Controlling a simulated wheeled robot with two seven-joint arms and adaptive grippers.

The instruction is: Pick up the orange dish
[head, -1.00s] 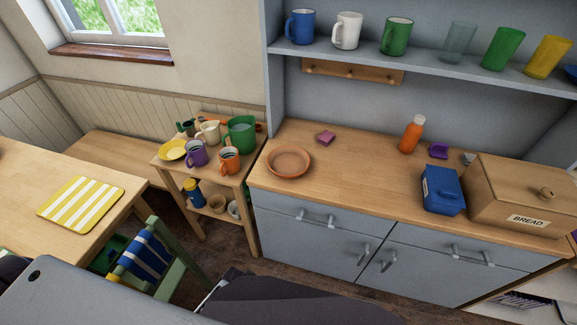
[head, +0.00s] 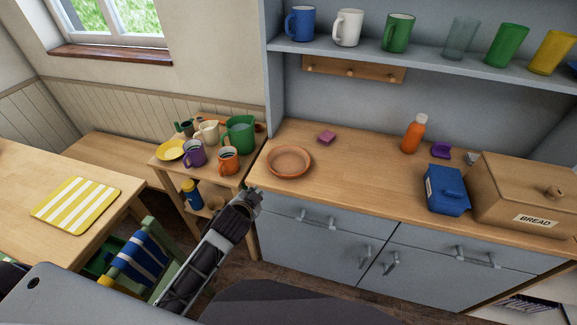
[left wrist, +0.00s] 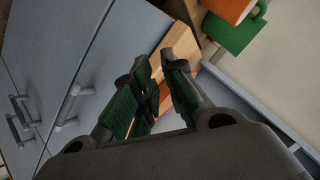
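The orange dish (head: 289,162) is a shallow round terracotta bowl. It sits upright near the left front of the wooden counter in the head view. My left gripper (head: 254,194) is in front of the counter's left front corner, below and left of the dish and apart from it. In the left wrist view my left gripper (left wrist: 158,66) has its green-padded fingers apart. Orange patches show between and behind them; I cannot tell for sure that they are the dish. My right gripper is not in view.
A small side table with mugs and a green jug (head: 239,136) stands left of the counter. A pink sponge (head: 326,137), orange bottle (head: 413,134), blue box (head: 445,190) and bread bin (head: 527,196) stand on the counter. The counter right of the dish is clear.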

